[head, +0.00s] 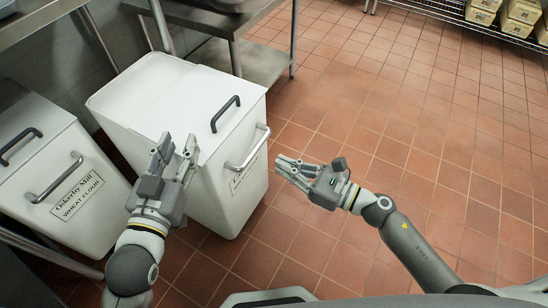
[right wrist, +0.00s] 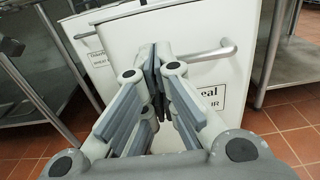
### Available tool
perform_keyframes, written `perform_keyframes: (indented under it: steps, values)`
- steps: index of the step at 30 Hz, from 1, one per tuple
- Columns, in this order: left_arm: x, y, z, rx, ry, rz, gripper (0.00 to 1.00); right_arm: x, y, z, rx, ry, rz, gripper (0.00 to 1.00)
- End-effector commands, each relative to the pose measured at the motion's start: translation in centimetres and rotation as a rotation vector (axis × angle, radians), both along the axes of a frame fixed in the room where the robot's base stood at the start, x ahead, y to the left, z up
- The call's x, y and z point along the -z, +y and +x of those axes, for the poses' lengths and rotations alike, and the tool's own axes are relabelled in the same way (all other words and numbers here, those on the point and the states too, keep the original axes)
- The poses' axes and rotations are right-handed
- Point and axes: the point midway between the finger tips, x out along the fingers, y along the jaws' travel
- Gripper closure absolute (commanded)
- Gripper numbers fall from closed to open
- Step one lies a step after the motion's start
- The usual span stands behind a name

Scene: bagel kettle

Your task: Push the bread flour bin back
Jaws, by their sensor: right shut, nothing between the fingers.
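A white bin (head: 160,98) with a sloped lid, a black lid handle and a metal front handle (head: 250,150) stands in the middle of the head view. Its front label is partly covered; only "eal" and "UR" read in the right wrist view (right wrist: 207,100), so I cannot confirm it is bread flour. My left gripper (head: 174,148) is open, in front of the middle bin in the picture. My right gripper (head: 278,165) is shut and empty, to the right of its front handle.
A wire shelf with boxes (head: 515,18) is at the far right. The tiled floor (head: 400,110) on the right is clear.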

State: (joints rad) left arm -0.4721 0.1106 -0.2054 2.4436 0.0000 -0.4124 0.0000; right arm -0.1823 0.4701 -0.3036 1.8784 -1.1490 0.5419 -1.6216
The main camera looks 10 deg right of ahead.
Motion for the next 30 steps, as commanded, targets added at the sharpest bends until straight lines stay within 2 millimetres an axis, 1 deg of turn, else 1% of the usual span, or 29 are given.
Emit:
perform_keyframes:
  steps: [1,9,15,21,30]
  values:
    - [0.1,0.0,0.0,-0.001,0.008,0.002,0.65,-0.2,0.9,0.7,0.0,-0.005,0.001,1.0]
    - [1.0,0.2,-0.1,-0.004,0.055,0.014,0.65,-0.2,5.6,4.2,0.001,-0.002,0.003,1.0]
    - [1.3,0.2,-0.2,-0.005,0.064,0.016,0.65,-0.1,8.3,6.0,0.0,-0.001,0.002,1.0]
    - [1.1,0.2,-0.2,-0.004,0.056,0.014,0.65,-0.1,9.5,6.9,0.0,-0.001,0.0,1.0]
    - [1.0,0.2,-0.1,-0.004,0.05,0.013,0.65,-0.1,9.6,6.9,0.0,0.0,0.0,1.0]
